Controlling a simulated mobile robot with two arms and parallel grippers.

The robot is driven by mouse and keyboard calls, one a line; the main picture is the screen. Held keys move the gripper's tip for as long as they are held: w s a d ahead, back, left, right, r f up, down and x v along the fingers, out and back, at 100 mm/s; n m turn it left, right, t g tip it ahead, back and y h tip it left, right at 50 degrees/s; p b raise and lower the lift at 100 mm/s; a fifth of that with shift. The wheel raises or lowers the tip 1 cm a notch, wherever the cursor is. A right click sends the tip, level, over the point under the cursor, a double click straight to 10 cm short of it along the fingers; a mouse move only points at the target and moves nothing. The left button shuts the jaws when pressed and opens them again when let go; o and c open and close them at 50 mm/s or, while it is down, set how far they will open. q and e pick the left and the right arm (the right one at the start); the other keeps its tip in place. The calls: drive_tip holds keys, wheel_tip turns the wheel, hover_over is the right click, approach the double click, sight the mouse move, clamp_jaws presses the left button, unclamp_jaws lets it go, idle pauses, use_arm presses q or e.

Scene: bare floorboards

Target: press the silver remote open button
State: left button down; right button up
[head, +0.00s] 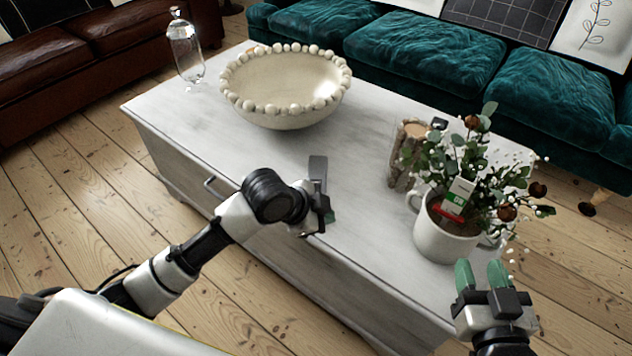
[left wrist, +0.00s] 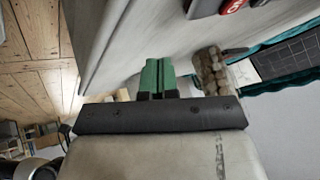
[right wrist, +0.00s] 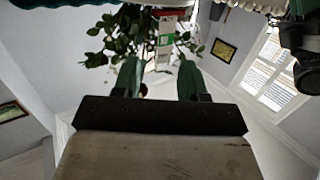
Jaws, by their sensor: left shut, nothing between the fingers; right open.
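A flat grey slab, seemingly the silver remote (head: 318,170), lies on the grey-white table just behind my left gripper, which hides part of it. In the left wrist view a dark grey piece with a red, white-marked button, probably the remote (left wrist: 206,7), is cut off by the top edge. My left gripper (head: 329,215) is shut and empty near the table's front edge; its green fingers (left wrist: 157,76) are together, apart from the red button. My right gripper (head: 482,275) is open and empty, in front of the potted plant; its fingers (right wrist: 158,78) also show.
The table (head: 300,160) carries a beaded bowl (head: 285,85), a glass bottle (head: 185,48), a log-like holder (head: 403,165) and a white mug (head: 440,240) with a plant and a red-green-white carton (head: 457,198). A teal sofa (head: 440,55) stands behind. Tabletop between bowl and holder is clear.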

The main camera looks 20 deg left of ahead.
use_arm(q)
drive_tip(key=w+r, duration=0.1)
drive_tip(key=w+a+r+m, duration=0.1)
drive_tip(key=w, duration=0.1)
drive_tip(key=w+r+m, duration=0.1)
drive_tip(key=w, duration=0.1)
drive_tip(key=shift+w+a+r, duration=0.15)
drive_tip(key=shift+w+a, duration=0.05)
drive_tip(key=shift+a, duration=0.15)
drive_tip(key=w+a+r+m+t, duration=0.1)
drive_tip(key=w+a+r, duration=0.2)
drive_tip(key=w+r, duration=0.2)
drive_tip(key=shift+w+a+r+h, duration=0.25)
drive_tip(key=shift+w+a+h, duration=0.05)
drive_tip(key=shift+w, duration=0.2)
use_arm(e)
wheel_tip(320, 180, up, 10)
drive_tip(key=s+a+t+y, duration=0.1)
drive_tip(key=t+y, duration=0.1)
drive_tip(key=t, duration=0.5)
drive_tip(key=shift+s+r+y, duration=0.2)
drive_tip(key=shift+y, duration=0.1)
